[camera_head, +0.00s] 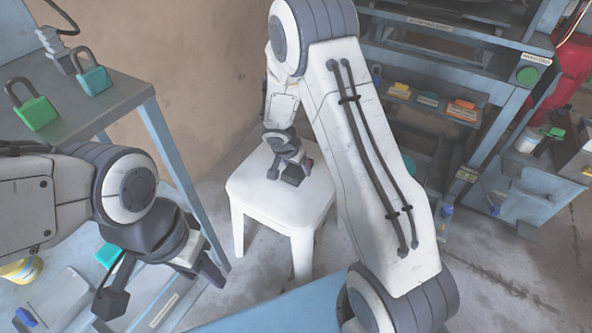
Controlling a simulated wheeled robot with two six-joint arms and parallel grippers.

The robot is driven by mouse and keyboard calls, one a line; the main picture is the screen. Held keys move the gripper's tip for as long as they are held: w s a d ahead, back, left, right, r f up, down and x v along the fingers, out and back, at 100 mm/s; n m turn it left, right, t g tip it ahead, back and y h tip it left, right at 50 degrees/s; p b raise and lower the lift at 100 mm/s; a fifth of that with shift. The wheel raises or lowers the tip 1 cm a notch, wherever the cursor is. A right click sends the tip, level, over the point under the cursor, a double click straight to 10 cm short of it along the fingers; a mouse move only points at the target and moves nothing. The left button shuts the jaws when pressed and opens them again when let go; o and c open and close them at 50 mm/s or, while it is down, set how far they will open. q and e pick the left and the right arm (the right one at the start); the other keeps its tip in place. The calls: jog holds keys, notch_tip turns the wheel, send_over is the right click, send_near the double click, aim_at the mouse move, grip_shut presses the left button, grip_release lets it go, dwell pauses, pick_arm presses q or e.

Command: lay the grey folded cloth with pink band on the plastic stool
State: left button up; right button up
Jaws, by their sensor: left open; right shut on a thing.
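The plastic stool (262,196) is white, with a square seat, and stands on the floor in the middle of the view. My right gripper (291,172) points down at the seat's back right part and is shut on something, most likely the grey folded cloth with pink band. The cloth is mostly hidden by the gripper and arm. No pink band can be made out, and I cannot tell whether the cloth touches the seat.
A grey-blue bench with a green padlock (36,112) and a teal padlock (94,80) stands at the upper left. A blue-grey shelf rack (512,100) with small boxes stands at the right. The seat's front and left parts are bare.

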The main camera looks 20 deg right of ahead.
jog(key=shift+f, duration=0.45)
jog(key=shift+f+b, duration=0.15)
jog(key=shift+b, duration=0.15)
jog(key=o, duration=1.2)
jog(key=shift+o, duration=0.2)
